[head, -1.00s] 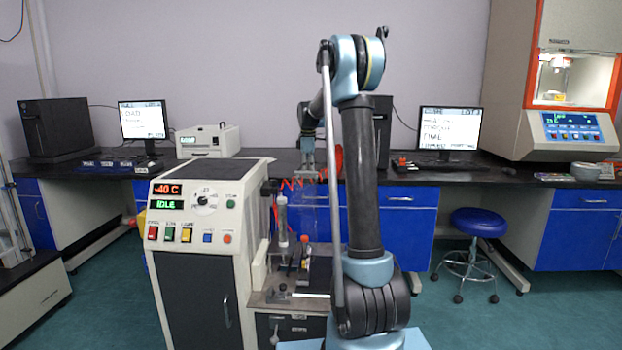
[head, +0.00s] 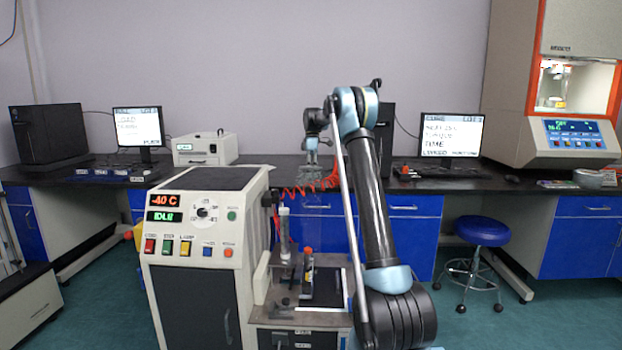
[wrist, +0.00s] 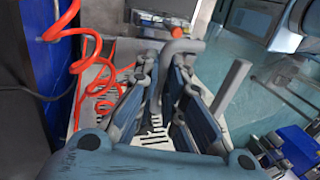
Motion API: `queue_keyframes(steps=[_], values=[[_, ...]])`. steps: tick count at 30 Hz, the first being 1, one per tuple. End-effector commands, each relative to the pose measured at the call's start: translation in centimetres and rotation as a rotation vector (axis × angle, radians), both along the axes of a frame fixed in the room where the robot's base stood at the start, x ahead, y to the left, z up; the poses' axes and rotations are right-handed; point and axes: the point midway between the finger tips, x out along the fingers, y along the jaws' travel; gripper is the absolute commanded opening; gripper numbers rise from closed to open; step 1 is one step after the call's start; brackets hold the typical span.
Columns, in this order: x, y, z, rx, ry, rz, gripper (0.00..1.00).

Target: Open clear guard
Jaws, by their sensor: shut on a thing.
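The clear guard (head: 322,222) is a faint see-through panel above the work deck of the grey-white machine, right of its control panel. Its edges are hard to make out. My gripper (head: 316,180) is at the top of this panel, at the far side of the deck. In the wrist view my gripper (wrist: 172,75) has its fingers closed together around a grey curved bar (wrist: 182,47), which looks like the guard's handle. The fingers hide part of the bar. I cannot tell the guard's exact angle.
A red coiled hose (head: 296,192) runs close beside my gripper and also shows in the wrist view (wrist: 85,60). A syringe-like cylinder (head: 284,232) and an orange-topped part (head: 308,270) stand on the deck. A blue stool (head: 482,230) is on the right.

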Motion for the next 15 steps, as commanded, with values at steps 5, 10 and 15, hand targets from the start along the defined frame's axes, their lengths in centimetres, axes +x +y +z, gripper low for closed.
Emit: queue_keyframes(steps=[5,10,15], values=[[0.51,0.20,0.20,-0.001,0.026,0.004,0.00],[0.70,0.36,0.22,-0.002,0.035,0.006,0.00],[0.73,0.37,0.20,-0.003,0.037,0.006,0.00]])
